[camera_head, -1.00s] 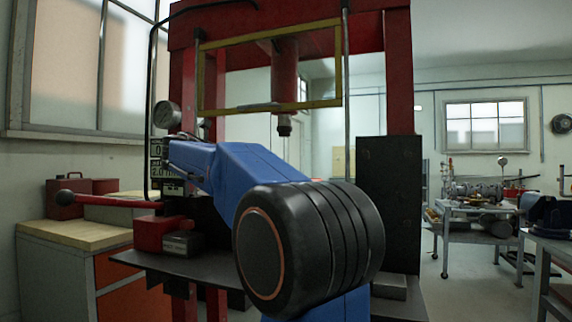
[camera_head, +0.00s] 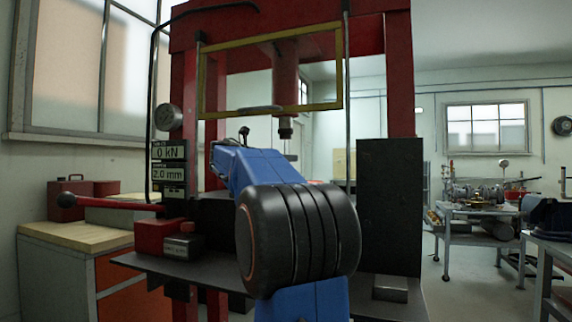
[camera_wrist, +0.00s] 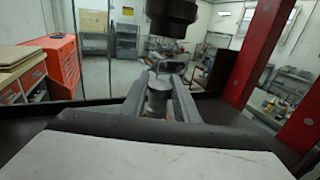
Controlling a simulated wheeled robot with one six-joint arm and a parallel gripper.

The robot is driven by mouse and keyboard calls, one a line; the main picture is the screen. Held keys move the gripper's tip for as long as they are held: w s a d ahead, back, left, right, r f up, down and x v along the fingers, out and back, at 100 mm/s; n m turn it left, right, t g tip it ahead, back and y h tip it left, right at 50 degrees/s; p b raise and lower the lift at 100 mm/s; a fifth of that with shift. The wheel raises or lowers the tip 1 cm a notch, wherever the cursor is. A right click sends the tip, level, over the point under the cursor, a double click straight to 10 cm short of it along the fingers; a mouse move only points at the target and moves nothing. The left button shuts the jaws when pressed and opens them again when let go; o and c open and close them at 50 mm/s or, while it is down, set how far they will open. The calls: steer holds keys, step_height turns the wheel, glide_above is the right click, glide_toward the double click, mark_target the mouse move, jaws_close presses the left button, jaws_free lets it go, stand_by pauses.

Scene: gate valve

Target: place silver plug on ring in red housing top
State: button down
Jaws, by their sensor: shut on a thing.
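In the wrist view, my gripper (camera_wrist: 160,88) is shut on the silver plug (camera_wrist: 158,97), a grey cylindrical piece between its two fingers. The dark end of the press ram (camera_wrist: 172,14) hangs above and beyond the fingers. In the head view the ram (camera_head: 285,95) hangs inside the red press frame. A small red patch (camera_head: 317,182) shows just above my arm's black joint; I cannot tell if it is the red housing. The ring is not clearly visible. In the head view my arm hides the gripper and the plug.
The press has a yellow-framed guard (camera_head: 270,111), a display (camera_head: 169,163) reading 0 kN and 2.0 mm, and a dark upright plate (camera_head: 389,200) at right. A red lever (camera_head: 110,204) sticks out left. A workbench (camera_head: 75,240) stands at left, a trolley (camera_head: 470,212) at right.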

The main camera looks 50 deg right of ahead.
steer(key=shift+f, duration=0.7)
steer(key=shift+f, duration=0.15)
steer(key=c, duration=1.4)
jaws_free()
steer(key=a, duration=0.4)
steer(key=w+a, duration=0.1)
steer(key=a, duration=0.7)
steer(key=shift+w, duration=0.15)
